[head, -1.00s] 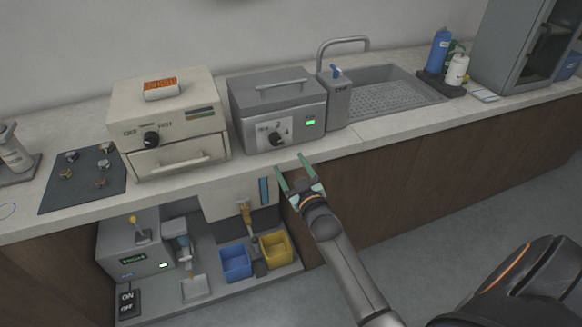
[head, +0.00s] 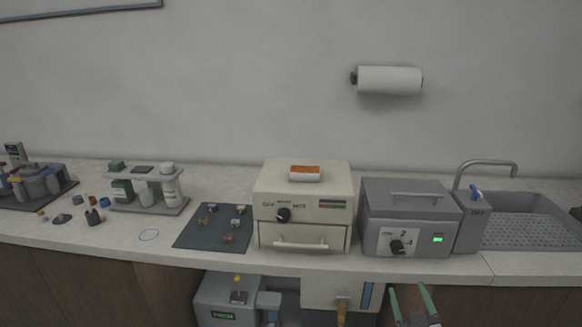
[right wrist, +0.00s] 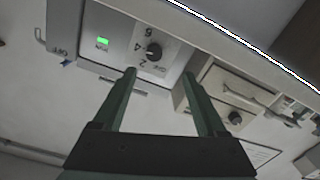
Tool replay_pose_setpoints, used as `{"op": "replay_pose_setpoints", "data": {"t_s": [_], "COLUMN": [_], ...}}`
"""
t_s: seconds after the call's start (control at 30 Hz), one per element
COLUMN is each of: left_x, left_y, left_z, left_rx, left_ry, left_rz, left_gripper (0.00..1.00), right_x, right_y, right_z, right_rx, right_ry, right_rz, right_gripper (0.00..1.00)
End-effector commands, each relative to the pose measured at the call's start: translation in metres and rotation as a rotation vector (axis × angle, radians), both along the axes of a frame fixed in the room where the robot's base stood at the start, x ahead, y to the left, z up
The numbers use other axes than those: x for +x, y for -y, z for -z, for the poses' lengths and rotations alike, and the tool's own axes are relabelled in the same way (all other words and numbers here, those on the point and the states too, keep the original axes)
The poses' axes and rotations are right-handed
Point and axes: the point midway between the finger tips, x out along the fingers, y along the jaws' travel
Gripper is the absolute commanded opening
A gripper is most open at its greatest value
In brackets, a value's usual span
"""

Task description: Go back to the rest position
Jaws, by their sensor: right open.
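My right gripper (head: 409,303) is at the lower edge of the head view, in front of the counter's front and below the grey machine (head: 408,217). Its two green fingers are apart, with nothing between them. The right wrist view shows the same open, empty fingers (right wrist: 165,88), with the grey machine's dial panel (right wrist: 130,45) and green light beyond them. My left gripper is in neither view.
A cream oven-like box (head: 302,205) with a drawer stands left of the grey machine. A dark mat (head: 190,237) with small pieces and a bottle rack (head: 150,203) lie further left. A sink (head: 530,228) is at the right. Equipment (head: 225,300) sits on a lower shelf.

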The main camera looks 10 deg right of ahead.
Motion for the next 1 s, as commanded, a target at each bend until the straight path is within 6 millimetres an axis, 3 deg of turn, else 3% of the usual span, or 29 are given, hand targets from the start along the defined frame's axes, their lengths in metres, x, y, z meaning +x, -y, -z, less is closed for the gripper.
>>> {"op": "replay_pose_setpoints", "data": {"t_s": [0.17,0.3,0.4,0.53,0.7,1.0], "left_x": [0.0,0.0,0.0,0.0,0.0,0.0], "left_y": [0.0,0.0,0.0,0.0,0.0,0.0], "left_z": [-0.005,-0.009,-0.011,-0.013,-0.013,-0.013], "left_rx": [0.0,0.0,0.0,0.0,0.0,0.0], "left_ry": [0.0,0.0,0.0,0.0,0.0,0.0], "left_rz": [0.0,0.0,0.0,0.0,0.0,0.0], "left_gripper": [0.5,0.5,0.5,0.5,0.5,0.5], "right_x": [-0.058,-0.132,-0.184,-0.236,-0.266,-0.268], "right_y": [-0.042,-0.091,-0.123,-0.153,-0.17,-0.171], "right_z": [0.06,0.111,0.136,0.153,0.16,0.16], "right_rx": [0.07,0.169,0.24,0.313,0.357,0.36], "right_ry": [-0.184,-0.384,-0.515,-0.638,-0.709,-0.713], "right_rz": [-0.084,-0.168,-0.216,-0.255,-0.276,-0.278], "right_gripper": [0.74,0.74,0.74,0.74,0.74,0.74]}}
